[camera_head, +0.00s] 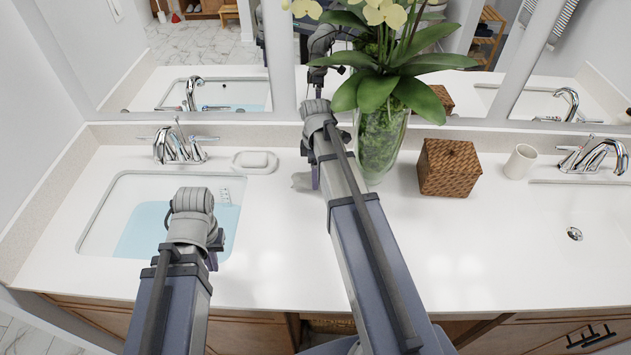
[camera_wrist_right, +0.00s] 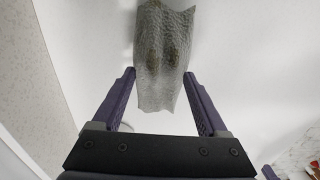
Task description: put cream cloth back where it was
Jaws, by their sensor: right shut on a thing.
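A greyish, textured cloth with two darker patches (camera_wrist_right: 162,60) is between the fingers of my right gripper (camera_wrist_right: 160,74) in the right wrist view; it looks grey rather than clearly cream. The fingers stand apart at its sides, and it extends past the tips above a white surface. My left gripper (camera_head: 214,250) is over the left sink (camera_head: 100,225), which holds blue water. Its fingers are mostly hidden behind its wrist.
A glass vase with an orchid (camera_head: 381,145) stands close to my right arm. A wicker box (camera_head: 448,168), a white cup (camera_head: 520,161) and a right-hand faucet (camera_head: 592,157) are farther right. A soap dish (camera_head: 255,162) and left faucet (camera_head: 178,147) stand at the back. The front-right counter is clear.

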